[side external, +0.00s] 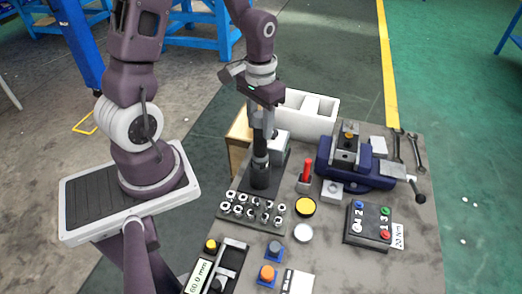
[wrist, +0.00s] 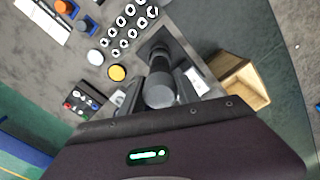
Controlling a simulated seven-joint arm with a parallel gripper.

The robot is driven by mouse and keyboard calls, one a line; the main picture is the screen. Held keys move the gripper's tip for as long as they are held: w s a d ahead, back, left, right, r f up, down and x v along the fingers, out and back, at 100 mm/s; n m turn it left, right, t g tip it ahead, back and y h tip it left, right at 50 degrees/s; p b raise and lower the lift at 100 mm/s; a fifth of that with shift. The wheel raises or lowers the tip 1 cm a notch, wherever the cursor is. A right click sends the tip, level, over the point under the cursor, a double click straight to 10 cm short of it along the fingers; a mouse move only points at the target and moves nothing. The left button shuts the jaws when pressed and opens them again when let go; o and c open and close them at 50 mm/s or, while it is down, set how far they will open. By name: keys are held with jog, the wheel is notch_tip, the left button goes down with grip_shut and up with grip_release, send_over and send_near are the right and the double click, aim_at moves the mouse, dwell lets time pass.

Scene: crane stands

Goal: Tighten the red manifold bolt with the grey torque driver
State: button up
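The grey torque driver (side external: 261,165) stands upright in a dark stand, its dark shaft rising toward my gripper (side external: 262,118). In the wrist view the driver's round grey top (wrist: 160,92) lies between the fingers of my gripper (wrist: 162,85). The fingers are close on both sides of it; I cannot tell whether they press on it. The red manifold bolt (side external: 385,235) sits in the front right corner of the dark manifold block (side external: 367,240), among blue, white and green bolts. The red bolt (wrist: 68,105) also shows at the left in the wrist view.
Rows of silver sockets (side external: 252,207) lie in front of the driver. A red-handled tool (side external: 305,172), a yellow button (side external: 305,207) and a white disc (side external: 303,233) stand between driver and manifold. A blue vise (side external: 355,175) is behind the manifold. A white bin (side external: 318,120) stands at the back.

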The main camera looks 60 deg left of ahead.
grip_shut()
jog(key=shift+r, duration=5.75)
